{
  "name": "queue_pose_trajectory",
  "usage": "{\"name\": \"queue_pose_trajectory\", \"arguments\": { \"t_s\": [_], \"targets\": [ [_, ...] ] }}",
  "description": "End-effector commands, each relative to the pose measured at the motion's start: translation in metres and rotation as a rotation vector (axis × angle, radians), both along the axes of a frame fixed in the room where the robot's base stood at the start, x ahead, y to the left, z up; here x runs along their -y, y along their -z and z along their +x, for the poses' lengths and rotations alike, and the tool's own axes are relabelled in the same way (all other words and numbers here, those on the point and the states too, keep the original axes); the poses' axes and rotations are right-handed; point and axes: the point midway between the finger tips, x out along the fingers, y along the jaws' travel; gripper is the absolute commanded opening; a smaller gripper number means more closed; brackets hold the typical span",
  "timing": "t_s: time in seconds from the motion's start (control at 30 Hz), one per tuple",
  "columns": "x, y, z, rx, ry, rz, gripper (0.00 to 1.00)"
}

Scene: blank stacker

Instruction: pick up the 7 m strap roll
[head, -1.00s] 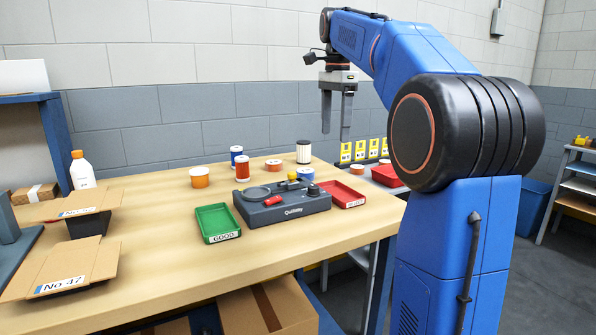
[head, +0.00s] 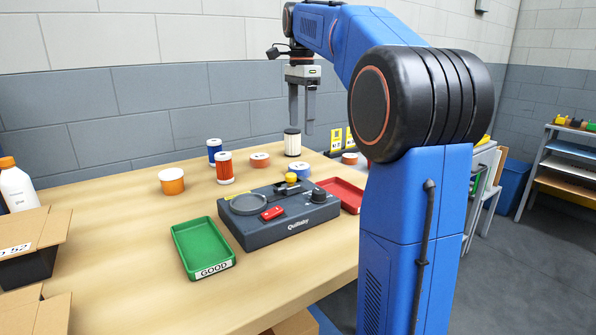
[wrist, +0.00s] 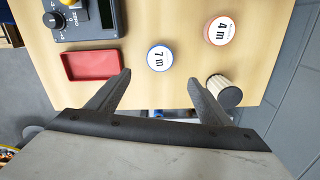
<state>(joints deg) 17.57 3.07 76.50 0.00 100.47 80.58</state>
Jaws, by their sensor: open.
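The 7 m strap roll (wrist: 159,57) shows in the wrist view as a round white top marked "7 m" with a blue rim. It stands on the table between the red tray and the 4 m roll (wrist: 220,30). In the head view the blue roll (head: 300,168) is partly hidden behind the dark device. My gripper (head: 301,127) is open and empty, pointing down, above the back of the table. In the wrist view the open fingers (wrist: 158,77) frame the space just below the 7 m roll in the picture, without touching it.
A white cylinder with a dark cap (head: 292,142) stands near the right finger in the wrist view. The dark device (head: 280,214), red tray (head: 343,194) and green tray (head: 203,249) are in front.

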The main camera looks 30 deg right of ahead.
Motion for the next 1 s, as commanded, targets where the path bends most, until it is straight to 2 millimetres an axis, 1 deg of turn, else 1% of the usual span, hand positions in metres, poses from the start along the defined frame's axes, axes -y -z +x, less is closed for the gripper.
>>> {"name": "queue_pose_trajectory", "arguments": {
  "t_s": [0.03, 0.1, 0.3, 0.4, 0.67, 0.9, 1.0],
  "targets": [
    [0.000, 0.009, -0.001, -0.002, 0.000, 0.000, 0.73],
    [-0.001, 0.021, -0.001, -0.002, 0.000, 0.000, 0.73],
    [-0.001, 0.055, -0.001, -0.003, 0.000, 0.000, 0.73],
    [-0.001, 0.066, -0.001, -0.002, 0.000, 0.000, 0.73],
    [-0.002, 0.082, 0.000, -0.001, -0.001, 0.000, 0.73],
    [-0.007, 0.113, 0.000, -0.001, 0.001, 0.000, 0.73],
    [-0.007, 0.122, 0.000, 0.000, 0.000, 0.000, 0.73]
  ]
}}
